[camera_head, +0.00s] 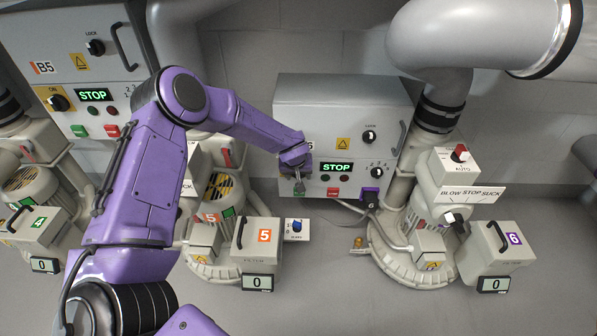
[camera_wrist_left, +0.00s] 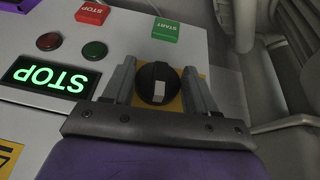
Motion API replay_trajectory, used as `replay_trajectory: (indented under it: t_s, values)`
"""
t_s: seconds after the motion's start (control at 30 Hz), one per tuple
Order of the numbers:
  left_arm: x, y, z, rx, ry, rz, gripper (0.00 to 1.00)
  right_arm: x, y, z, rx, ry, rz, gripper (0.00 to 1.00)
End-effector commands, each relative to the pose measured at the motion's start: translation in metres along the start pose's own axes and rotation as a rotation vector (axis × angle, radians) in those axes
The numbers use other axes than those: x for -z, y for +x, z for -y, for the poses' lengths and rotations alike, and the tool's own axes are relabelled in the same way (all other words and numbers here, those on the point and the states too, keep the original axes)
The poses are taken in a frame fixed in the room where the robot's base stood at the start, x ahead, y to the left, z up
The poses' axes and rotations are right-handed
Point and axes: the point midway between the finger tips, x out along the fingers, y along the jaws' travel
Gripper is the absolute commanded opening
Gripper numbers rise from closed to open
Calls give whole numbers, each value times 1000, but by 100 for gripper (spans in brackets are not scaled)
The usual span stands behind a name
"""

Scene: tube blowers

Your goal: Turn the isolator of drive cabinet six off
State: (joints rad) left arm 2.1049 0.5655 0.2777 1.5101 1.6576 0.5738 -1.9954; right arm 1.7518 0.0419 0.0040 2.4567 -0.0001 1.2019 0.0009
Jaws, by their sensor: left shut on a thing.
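The middle drive cabinet (camera_head: 343,98) has a lit green STOP display (camera_head: 336,169); its label is mostly hidden by my arm, so I cannot read its number for sure. My left gripper (camera_head: 299,185) is at the lower left of its front and hides the isolator in the head view. In the left wrist view the isolator is a round black knob (camera_wrist_left: 154,76) with a pale grey mark (camera_wrist_left: 159,92) pointing down in the picture, on a yellow plate (camera_wrist_left: 173,104). The fingers of my left gripper (camera_wrist_left: 160,68) are shut on the knob, one on each side.
Cabinet B5 (camera_head: 70,72) stands at the left, also showing STOP. Blower 6 with its filter box (camera_head: 492,248) is at the right, and filter box 5 (camera_head: 257,240) is below my arm. Red (camera_wrist_left: 92,13) and green (camera_wrist_left: 166,30) buttons lie near the gripper.

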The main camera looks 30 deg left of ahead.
Motion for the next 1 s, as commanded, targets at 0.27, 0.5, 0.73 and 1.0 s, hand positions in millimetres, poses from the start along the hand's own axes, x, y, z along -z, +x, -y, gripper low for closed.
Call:
replay_trajectory:
  t_s: [0.27,0.5,0.73,1.0]
  values:
    - [1,-5,6,-175,-81,5,27,17,-34,-3,-1,-3,-5,43]
    - [-1,2,8,-334,-150,3,27,19,-39,-4,-1,-3,-5,43]
    - [-3,8,10,-443,-192,0,27,9,-16,-2,-1,-3,-5,43]
    - [-2,4,9,-497,-210,0,27,3,-5,-1,0,-1,-2,43]
